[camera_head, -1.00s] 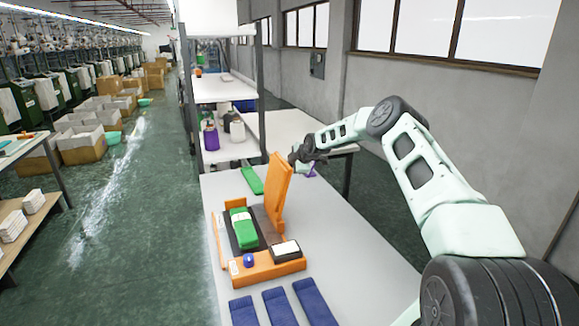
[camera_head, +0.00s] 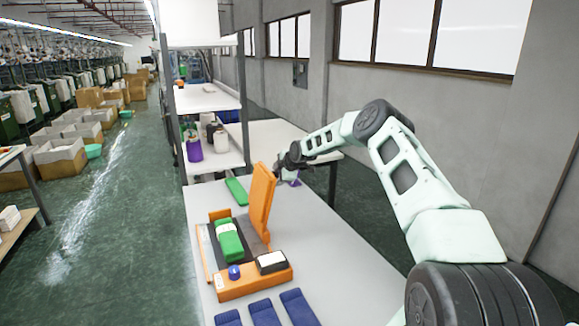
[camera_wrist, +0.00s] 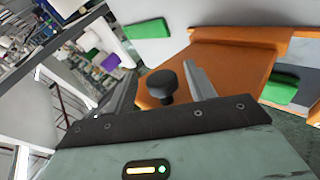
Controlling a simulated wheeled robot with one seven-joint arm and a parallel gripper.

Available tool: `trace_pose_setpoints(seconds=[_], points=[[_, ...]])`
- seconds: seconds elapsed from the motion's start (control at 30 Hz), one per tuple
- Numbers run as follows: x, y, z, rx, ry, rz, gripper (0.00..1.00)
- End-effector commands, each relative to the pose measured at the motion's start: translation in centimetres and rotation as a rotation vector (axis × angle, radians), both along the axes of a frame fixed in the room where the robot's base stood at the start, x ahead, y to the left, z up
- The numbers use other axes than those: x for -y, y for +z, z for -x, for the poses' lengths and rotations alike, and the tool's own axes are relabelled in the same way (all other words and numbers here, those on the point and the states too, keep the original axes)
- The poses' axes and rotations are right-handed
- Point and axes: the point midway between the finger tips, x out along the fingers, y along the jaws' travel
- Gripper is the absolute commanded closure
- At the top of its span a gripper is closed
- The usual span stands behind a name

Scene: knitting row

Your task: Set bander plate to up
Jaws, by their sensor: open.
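The bander (camera_head: 250,283) is an orange unit on the grey table. Its orange plate (camera_head: 262,198) stands nearly upright, tilted slightly to the right at the top. A green folded bundle (camera_head: 229,241) lies on the dark bed beside it. My gripper (camera_head: 284,166) is at the plate's upper right side. In the wrist view, my gripper (camera_wrist: 160,70) is open, with the black round knob (camera_wrist: 162,84) of the orange plate (camera_wrist: 222,68) between its fingers. I see no finger closed on the knob; whether one touches it I cannot tell.
A blue button (camera_head: 234,272) and a black box with a white top (camera_head: 271,262) sit on the bander's front. Blue folded pieces (camera_head: 264,312) lie in front, a green one (camera_head: 237,191) behind. Shelving (camera_head: 212,163) stands behind the table. A wall is at right.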

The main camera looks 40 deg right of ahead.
Motion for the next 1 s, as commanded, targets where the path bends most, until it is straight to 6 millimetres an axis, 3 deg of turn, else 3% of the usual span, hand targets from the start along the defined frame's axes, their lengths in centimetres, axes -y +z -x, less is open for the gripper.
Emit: trace_pose_setpoints(seconds=[0.7,1.0], points=[[-0.2,9.3,10.2,0.001,-0.006,0.002,0.45],[-0.4,11.0,11.8,0.000,-0.002,0.001,0.45]])
